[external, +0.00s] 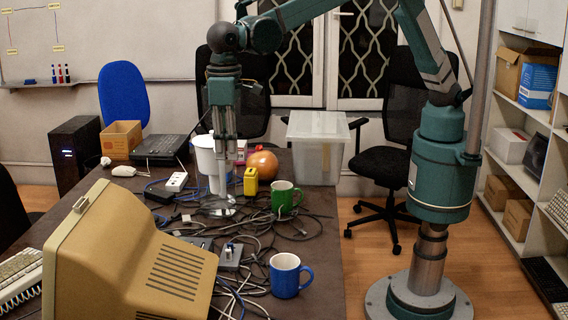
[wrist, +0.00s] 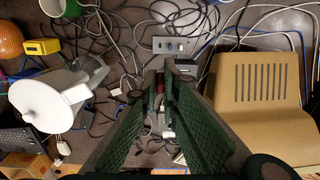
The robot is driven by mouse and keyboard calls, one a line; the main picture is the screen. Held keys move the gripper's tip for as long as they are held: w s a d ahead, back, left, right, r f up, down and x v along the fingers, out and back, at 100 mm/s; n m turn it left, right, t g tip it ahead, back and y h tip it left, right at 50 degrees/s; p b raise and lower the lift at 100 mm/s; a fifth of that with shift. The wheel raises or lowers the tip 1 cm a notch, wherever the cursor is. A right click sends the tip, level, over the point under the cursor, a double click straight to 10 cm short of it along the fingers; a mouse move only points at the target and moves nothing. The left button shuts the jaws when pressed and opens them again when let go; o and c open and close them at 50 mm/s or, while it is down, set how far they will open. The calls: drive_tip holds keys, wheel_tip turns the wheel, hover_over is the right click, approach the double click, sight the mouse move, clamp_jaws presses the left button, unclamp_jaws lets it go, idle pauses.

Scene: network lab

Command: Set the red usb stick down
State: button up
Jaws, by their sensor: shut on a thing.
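Most of the stick is hidden by the fingers. In the external view I cannot make out the stick. The fingertips are above the tabletop (external: 316,225); the exact height is hard to tell.
Cables and a grey socket plate (wrist: 174,45) clutter the middle. A clear bin (external: 317,150) stands behind.

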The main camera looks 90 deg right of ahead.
wheel_tip(320, 180, up, 8)
drive_tip(key=shift+r, duration=0.1)
drive_tip(key=w+d, duration=0.4)
drive_tip(key=d, duration=1)
drive_tip(key=w+d, duration=0.4)
drive_tip(key=d, duration=1)
drive_tip(key=w+d, duration=0.4)
drive_tip(key=d, duration=1)
wheel_tip(320, 180, down, 27)
drive_tip(key=shift+s+d, duration=0.25)
drive_tip(key=shift+d, duration=0.05)
drive_tip(key=shift+f+b, duration=0.4)
drive_tip(key=shift+f, duration=2.6)
drive_tip(key=shift+f, duration=0.1)
drive_tip(key=shift+f, duration=1.8)
